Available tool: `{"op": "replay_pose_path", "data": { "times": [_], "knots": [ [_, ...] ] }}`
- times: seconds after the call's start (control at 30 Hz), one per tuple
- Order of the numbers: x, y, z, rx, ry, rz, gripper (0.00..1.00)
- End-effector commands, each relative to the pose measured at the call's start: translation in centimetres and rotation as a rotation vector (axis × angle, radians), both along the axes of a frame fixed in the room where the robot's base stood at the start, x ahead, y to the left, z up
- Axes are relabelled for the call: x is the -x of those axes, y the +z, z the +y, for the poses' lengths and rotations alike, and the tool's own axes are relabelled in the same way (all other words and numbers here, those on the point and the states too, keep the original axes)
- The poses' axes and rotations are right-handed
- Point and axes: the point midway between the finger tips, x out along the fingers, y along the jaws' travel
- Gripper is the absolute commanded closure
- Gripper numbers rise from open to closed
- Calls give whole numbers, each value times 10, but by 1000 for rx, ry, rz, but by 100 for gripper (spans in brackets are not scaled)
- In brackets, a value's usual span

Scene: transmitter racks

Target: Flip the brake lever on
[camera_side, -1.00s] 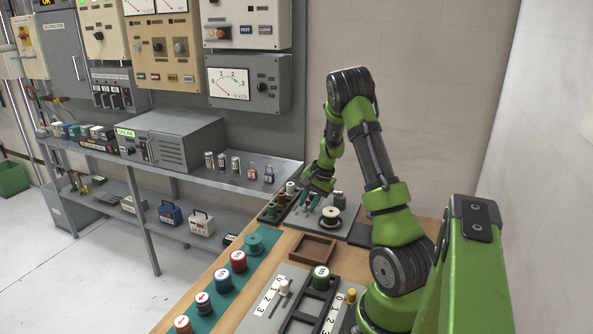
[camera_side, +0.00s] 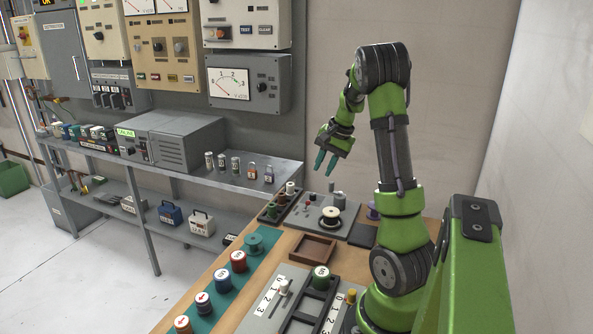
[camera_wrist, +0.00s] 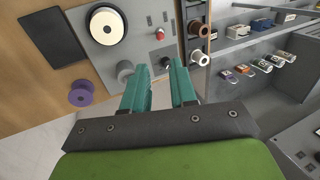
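My gripper (camera_side: 324,163) is raised in the air above the grey panel (camera_side: 298,221) at the table's far end. Its two teal fingers are apart with nothing between them; they also show in the wrist view (camera_wrist: 160,78). The panel carries a cream spool (camera_side: 330,216), a small red-topped part (camera_side: 308,204) and a grey cylinder (camera_side: 331,187).
A dark tray (camera_side: 268,217) with small spools borders the panel on the left. A brown open box (camera_side: 314,248) and a teal mat (camera_side: 203,310) with several spools lie nearer. A purple spool (camera_side: 373,211) sits right of the panel. The air around my gripper is clear.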

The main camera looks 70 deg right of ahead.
Motion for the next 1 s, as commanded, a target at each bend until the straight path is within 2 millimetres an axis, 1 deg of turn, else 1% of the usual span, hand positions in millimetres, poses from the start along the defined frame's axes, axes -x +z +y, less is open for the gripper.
{"op": "replay_pose_path", "data": {
  "times": [0.03,0.1,0.27,0.63,0.67,0.7,0.77,0.87,0.9,0.97,1.0],
  "knots": [
    [2,8,0,2,-1,-2,73],
    [5,17,0,2,0,-1,73],
    [9,26,0,0,0,1,73],
    [10,26,-1,4,-6,3,73],
    [11,24,-2,8,-9,10,73],
    [13,18,3,3,-6,21,73],
    [12,15,17,5,15,23,73],
    [-5,24,61,28,120,-2,73],
    [-13,29,83,43,175,-17,73],
    [-23,37,119,70,270,-41,73],
    [-28,42,144,90,334,-59,73]
  ]
}}
